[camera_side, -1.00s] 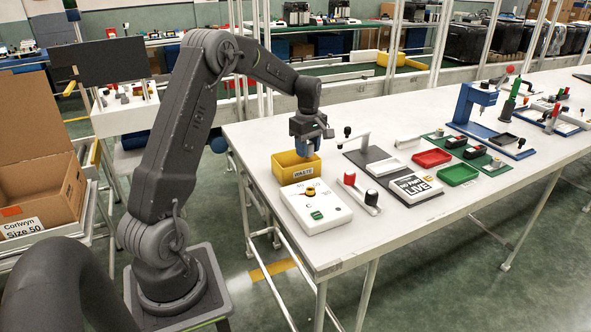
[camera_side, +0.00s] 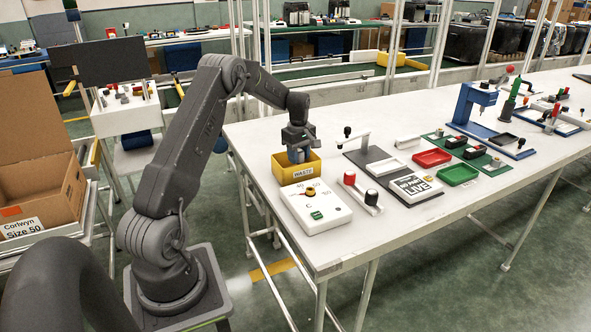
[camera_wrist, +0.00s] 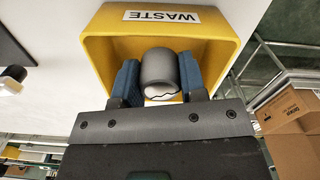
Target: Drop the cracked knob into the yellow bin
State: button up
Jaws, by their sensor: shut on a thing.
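My gripper (camera_wrist: 160,82) is shut on the cracked knob (camera_wrist: 158,66), a dark grey cylinder with a jagged white broken edge, in the wrist view. The blue fingers press on both of its sides. The yellow bin (camera_side: 295,179), labelled WASTE, stands at the table's near left; its wall also shows in the wrist view (camera_wrist: 107,55). In the side view my gripper (camera_side: 299,158) is over the bin with its fingertips down at the bin's opening. The knob is hidden there by the fingers and bin.
A white control box (camera_side: 320,215) stands just in front of the bin. A holder with red and black knobs (camera_side: 361,195) is to its right. A dark board with a white clamp arm (camera_side: 350,143), a red tray (camera_side: 432,158) and a green tray (camera_side: 457,174) lie further right.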

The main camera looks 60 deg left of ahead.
jog(key=shift+f, duration=0.15)
jog(key=o, duration=1.2)
notch_tip(320, 180, up, 14)
jog(key=shift+f, duration=0.1)
